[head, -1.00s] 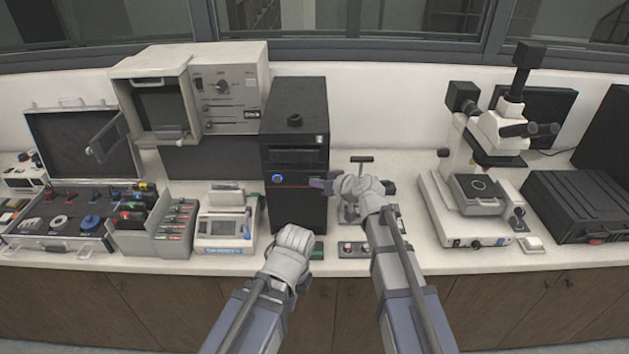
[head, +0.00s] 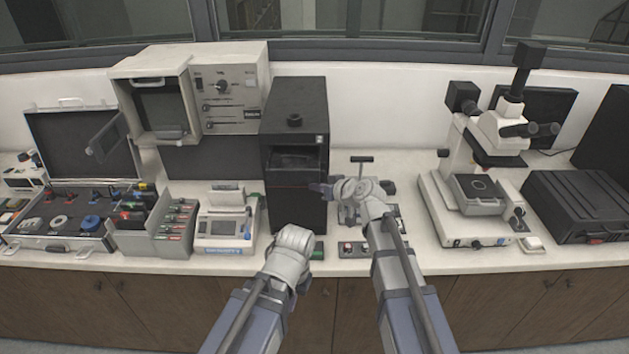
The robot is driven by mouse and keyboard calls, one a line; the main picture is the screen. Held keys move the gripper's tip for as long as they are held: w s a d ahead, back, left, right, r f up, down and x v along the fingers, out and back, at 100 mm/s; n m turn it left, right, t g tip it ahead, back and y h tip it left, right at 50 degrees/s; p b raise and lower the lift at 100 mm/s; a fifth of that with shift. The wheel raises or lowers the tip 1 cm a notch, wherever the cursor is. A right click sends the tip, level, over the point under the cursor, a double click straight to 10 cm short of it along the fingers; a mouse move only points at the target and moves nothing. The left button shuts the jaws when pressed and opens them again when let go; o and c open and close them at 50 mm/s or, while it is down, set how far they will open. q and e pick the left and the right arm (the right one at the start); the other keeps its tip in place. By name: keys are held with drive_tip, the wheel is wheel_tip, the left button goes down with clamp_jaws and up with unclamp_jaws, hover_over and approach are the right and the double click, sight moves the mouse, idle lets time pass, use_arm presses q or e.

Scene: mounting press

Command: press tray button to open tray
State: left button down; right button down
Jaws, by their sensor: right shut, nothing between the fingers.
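The black tower unit (head: 296,212) stands upright at the middle of the counter. A recess in its upper front holds a dark tray (head: 295,163), which looks open. The blue button is not visible on its front; a thin red line crosses below the tray. My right gripper (head: 319,188) is shut and empty, with its fingertips at the tower's right front edge, below and right of the tray. Whether it touches the tower I cannot tell. My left gripper (head: 292,252) is low in front of the tower; its fingers are hidden.
A grey press with a T-handle (head: 362,160) stands right of the tower, partly behind my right gripper. A small control box (head: 353,249) lies in front. A white printer-like device (head: 224,222) is left, a microscope (head: 470,205) right.

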drive_tip(key=s, duration=0.5)
idle(0.8)
drive_tip(key=s+a+f+n+g+h+b, duration=0.1)
drive_tip(key=s+a+f+g+h, duration=0.15)
drive_tip(key=s+f+g, duration=0.65)
drive_tip(key=s+d+f+m+h, duration=0.1)
drive_tip(key=s+d+f+h, duration=0.1)
drive_tip(key=s, duration=0.6)
drive_tip(key=s+d+f+m+g+h, duration=0.1)
drive_tip(key=s+d+f+h, duration=0.1)
drive_tip(key=s+d+h, duration=0.2)
drive_tip(key=s+d, duration=0.2)
drive_tip(key=s, duration=0.1)
drive_tip(key=shift+s+b, duration=0.3)
drive_tip(key=shift+s, duration=0.05)
drive_tip(key=shift+a, duration=0.1)
